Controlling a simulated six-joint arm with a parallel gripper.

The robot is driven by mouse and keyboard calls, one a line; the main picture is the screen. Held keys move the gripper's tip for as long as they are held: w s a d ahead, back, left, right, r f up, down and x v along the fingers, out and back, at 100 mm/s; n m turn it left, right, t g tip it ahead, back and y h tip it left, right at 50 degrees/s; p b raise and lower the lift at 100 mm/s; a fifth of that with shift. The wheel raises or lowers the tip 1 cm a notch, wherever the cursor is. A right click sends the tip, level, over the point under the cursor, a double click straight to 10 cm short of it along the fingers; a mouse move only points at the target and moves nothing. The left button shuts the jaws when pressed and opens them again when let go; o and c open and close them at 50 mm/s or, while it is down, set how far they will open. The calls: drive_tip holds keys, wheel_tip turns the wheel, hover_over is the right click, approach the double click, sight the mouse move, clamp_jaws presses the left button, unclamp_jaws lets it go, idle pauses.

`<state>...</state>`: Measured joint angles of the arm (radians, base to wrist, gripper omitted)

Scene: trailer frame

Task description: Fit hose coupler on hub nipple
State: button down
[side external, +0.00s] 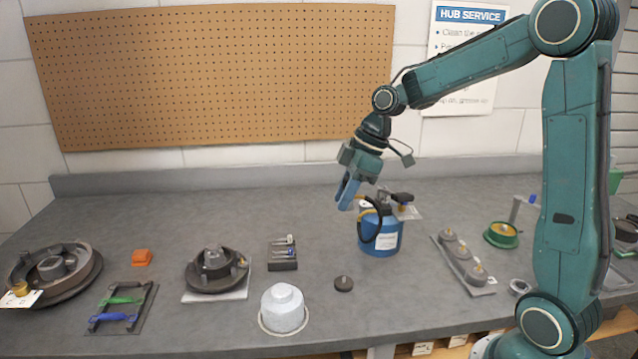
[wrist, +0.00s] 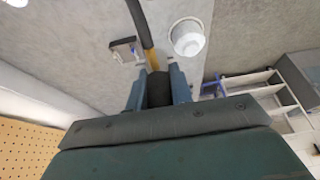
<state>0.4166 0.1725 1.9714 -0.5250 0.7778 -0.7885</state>
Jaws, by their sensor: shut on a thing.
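My gripper (side external: 347,196) is raised over the bench, just left of the blue grease canister (side external: 380,234). In the wrist view its two blue fingers (wrist: 157,72) are closed on the dark hose coupler (wrist: 158,90). A brass-coloured piece (wrist: 152,60) and the black hose (wrist: 138,20) run on from it. The hose (side external: 361,225) loops beside the canister in the side view. A dark hub (side external: 212,268) sits on a pale pad at centre left, with a small yellowish fitting (side external: 242,262) at its right edge. I cannot tell surely whether that is the nipple. The fingers largely hide the coupler in the side view.
A white domed container (side external: 284,308) and a dark knob (side external: 344,283) stand near the front. A pin block (side external: 283,262) lies behind them. A tray of parts (side external: 462,262) is right.

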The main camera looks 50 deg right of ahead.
sight(346, 178)
drive_tip(key=shift+r, duration=0.15)
drive_tip(key=shift+r, duration=1.4)
drive_tip(key=w+a+f, duration=0.6)
drive_tip(key=w, duration=0.4)
drive_tip(key=w+a+f, duration=0.6)
drive_tip(key=w+a, duration=0.1)
drive_tip(key=w, duration=0.3)
drive_tip(key=shift+w+a+f, duration=0.2)
drive_tip(key=shift+f, duration=0.1)
drive_tip(key=shift+f, duration=0.15)
drive_tip(key=shift+f, duration=2.3)
